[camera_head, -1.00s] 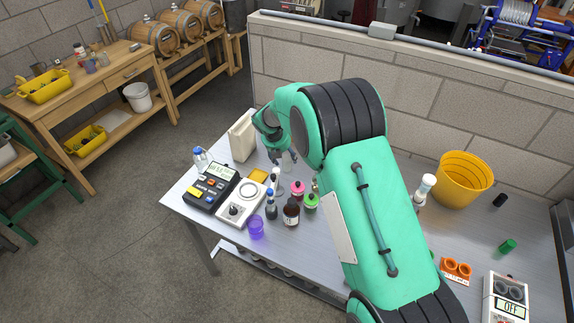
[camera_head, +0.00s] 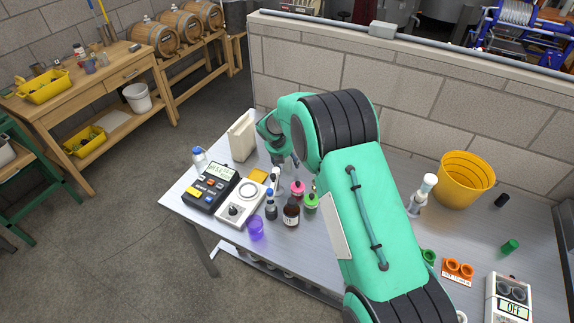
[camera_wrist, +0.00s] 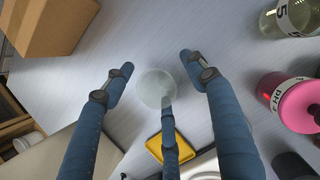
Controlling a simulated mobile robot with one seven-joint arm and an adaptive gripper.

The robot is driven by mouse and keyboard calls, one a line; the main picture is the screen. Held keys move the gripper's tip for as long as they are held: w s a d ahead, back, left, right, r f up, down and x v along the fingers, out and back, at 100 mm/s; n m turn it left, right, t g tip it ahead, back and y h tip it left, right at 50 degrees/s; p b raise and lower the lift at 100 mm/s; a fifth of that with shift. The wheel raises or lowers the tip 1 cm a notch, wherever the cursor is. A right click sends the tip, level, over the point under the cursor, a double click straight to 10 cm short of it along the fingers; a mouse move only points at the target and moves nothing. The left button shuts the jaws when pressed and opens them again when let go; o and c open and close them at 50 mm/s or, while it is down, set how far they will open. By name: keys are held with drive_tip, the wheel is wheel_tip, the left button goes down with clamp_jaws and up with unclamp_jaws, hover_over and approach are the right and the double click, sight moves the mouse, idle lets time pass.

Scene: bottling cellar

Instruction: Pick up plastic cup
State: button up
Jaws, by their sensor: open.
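A clear, round-rimmed cup (camera_wrist: 155,86) stands on the grey metal table in the wrist view, seen from above. My gripper (camera_wrist: 163,86) is open above it, with blue fingers to its left and right and a third finger whose tip overlaps the cup's lower edge. I cannot tell whether any finger touches it. In the head view my gripper (camera_head: 284,160) is low over the back of the table, and the clear cup is hard to make out there. A purple translucent cup (camera_head: 256,228) stands at the table's front edge, apart from my gripper.
Bottles with pink (camera_head: 298,188) and green (camera_head: 311,202) caps and a brown bottle (camera_head: 291,212) stand close in front of my gripper. A meter (camera_head: 212,187) and a white stirrer (camera_head: 240,205) lie left. A beige box (camera_head: 242,136) stands behind left. A yellow bucket (camera_head: 465,180) is right.

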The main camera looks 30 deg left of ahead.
drive_tip(key=c, duration=1.1)
wheel_tip(320, 180, up, 10)
drive_tip(key=p, duration=0.1)
drive_tip(key=shift+p, duration=0.4)
